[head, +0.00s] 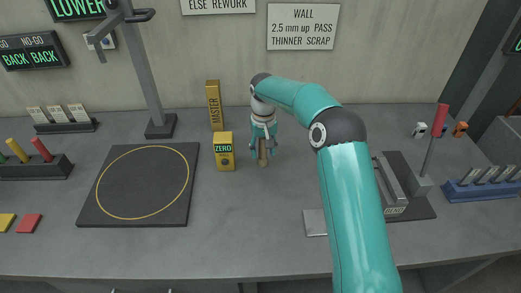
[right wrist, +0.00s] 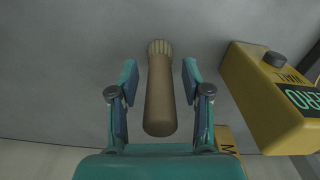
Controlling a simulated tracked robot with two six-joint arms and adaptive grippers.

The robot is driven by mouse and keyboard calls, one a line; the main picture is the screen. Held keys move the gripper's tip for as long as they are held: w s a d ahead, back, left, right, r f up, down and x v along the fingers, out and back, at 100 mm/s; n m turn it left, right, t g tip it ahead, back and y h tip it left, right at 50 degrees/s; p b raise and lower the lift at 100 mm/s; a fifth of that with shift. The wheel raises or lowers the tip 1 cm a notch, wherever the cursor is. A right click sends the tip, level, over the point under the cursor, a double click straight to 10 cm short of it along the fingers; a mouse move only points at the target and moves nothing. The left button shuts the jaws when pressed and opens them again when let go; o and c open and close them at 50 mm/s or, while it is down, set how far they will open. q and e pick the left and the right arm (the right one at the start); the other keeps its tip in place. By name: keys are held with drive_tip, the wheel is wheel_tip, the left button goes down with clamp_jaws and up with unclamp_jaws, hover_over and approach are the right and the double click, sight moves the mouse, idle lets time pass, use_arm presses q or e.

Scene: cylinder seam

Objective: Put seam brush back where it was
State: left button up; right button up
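The seam brush (head: 263,158) shows below my right gripper (head: 263,149) on the grey table, just right of the yellow ZERO block. In the right wrist view the brush (right wrist: 159,95) has a brown handle towards the camera and a pale bristle end at the far side. My right gripper (right wrist: 159,72) has its two fingers on either side of the handle, with a visible gap on each side. It is open around the brush, not closed on it. I cannot tell whether the bristles touch the table. My left gripper is not in view.
The yellow ZERO block (head: 224,152) stands close left of the brush, with the MASTER block (head: 214,105) behind. A dark mat with a yellow ring (head: 110,205) lies left. My right arm covers part of a dark fixture base (head: 418,205). The table front centre is clear.

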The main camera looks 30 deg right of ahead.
wheel_tip(320, 180, up, 12)
drive_tip(key=shift+r+p, duration=0.1)
drive_tip(key=shift+p, duration=0.5)
idle(0.5)
